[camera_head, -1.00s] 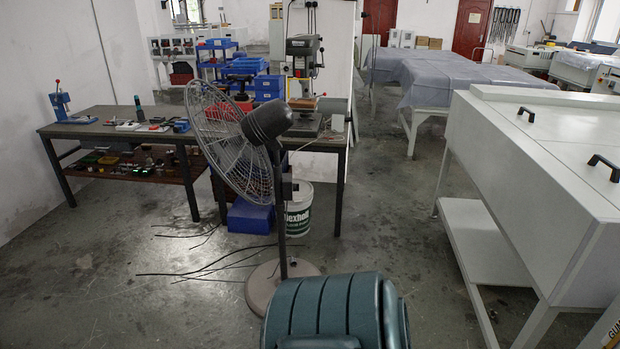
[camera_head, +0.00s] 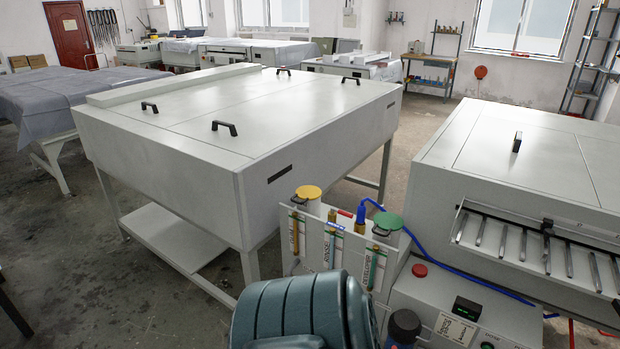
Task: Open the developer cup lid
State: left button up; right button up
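The developer cup stands at the right end of a white panel, with a green "DEVELOPER" label (camera_head: 371,268) in front of it. Its round green lid (camera_head: 389,222) sits on top and looks shut. A second cup at the left end of the panel has a yellow lid (camera_head: 308,192), also on. The lower parts of the cups are hidden behind the panel. Neither of my grippers is in view.
The plate processor (camera_head: 560,160) is at the right, with a red button (camera_head: 419,270) and a blue hose (camera_head: 455,270) near the cups. A large white cabinet (camera_head: 170,155) with black handles stands behind. The floor (camera_head: 110,270) at left is open.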

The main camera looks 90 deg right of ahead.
aim_at(389, 222)
jog(key=z, duration=3.25)
